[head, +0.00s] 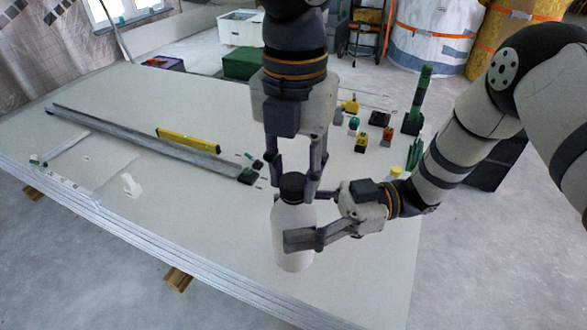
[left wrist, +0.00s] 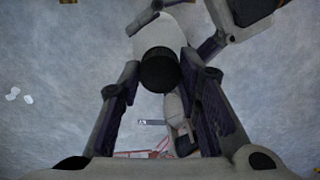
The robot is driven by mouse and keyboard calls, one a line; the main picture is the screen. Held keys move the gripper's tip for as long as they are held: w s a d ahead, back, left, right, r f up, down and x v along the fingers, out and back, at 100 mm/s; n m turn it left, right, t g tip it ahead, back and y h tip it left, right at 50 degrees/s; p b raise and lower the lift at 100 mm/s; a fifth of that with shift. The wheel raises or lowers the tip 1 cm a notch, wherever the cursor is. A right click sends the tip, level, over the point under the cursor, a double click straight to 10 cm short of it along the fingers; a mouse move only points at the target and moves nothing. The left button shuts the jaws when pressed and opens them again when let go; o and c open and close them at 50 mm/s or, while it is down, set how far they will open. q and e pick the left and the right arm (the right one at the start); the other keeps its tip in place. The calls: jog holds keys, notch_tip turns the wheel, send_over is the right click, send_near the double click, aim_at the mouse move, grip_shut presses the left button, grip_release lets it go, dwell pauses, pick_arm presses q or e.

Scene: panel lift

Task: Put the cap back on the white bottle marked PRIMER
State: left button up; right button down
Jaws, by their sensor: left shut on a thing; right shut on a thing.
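The white bottle (head: 293,262) is held upright above the panel stack, near the middle of the head view. No marking is readable on it. The black cap (head: 292,187) is at the top of the bottle, in line with it; I cannot tell whether it is seated. My left gripper (head: 295,190) points down from above and is shut on the cap. My right gripper (head: 303,231) comes from the right and is shut on the bottle's body, one finger across its front. In the left wrist view the cap (left wrist: 159,70) lies between the left fingers, with the white bottle (left wrist: 160,33) beyond it.
The pale panel stack (head: 110,95) spreads beneath. A long grey metal profile (head: 150,142) and a yellow level (head: 188,140) lie on its left. Several small tools and a green bottle-like item (head: 418,100) stand at the back right.

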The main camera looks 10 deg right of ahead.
pick_arm(q)
jog(key=m, duration=0.7)
jog(key=shift+m, duration=0.3)
jog(key=o, duration=0.8)
jog(key=shift+c, duration=0.2)
jog(key=shift+r, duration=2.25)
jog(key=shift+c, duration=0.4)
